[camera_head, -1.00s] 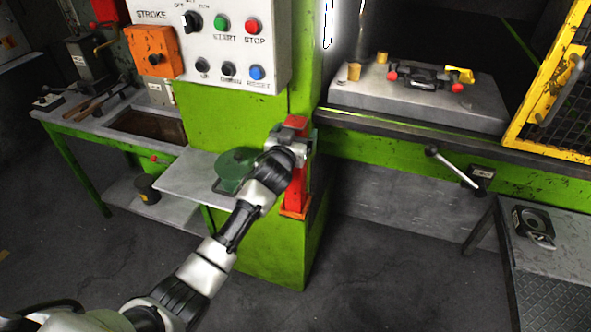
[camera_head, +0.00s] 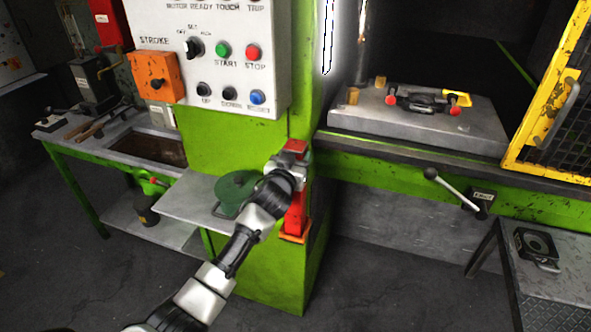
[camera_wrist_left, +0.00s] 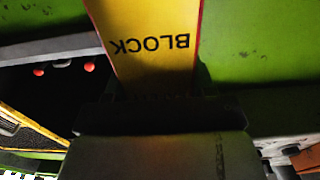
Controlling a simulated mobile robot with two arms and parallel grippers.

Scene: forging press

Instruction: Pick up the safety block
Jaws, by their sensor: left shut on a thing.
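The safety block (camera_head: 295,215) is a tall red bar standing upright against the green press column. Its foot is at an orange bracket (camera_head: 295,238). In the left wrist view the block's yellow face (camera_wrist_left: 150,45) with the word BLOCK, upside down, fills the top middle. My left gripper (camera_head: 298,168) is shut on the upper part of the block, just below its red top. The fingers hide part of the block in both views. My right gripper is not in view.
A grey shelf (camera_head: 190,208) with a green round object (camera_head: 237,190) is left of the block. The control panel (camera_head: 215,60) hangs above. The press bed with a grey die plate (camera_head: 420,125) and a lever (camera_head: 455,188) are on the right. Dark floor (camera_head: 385,285) lies open in front.

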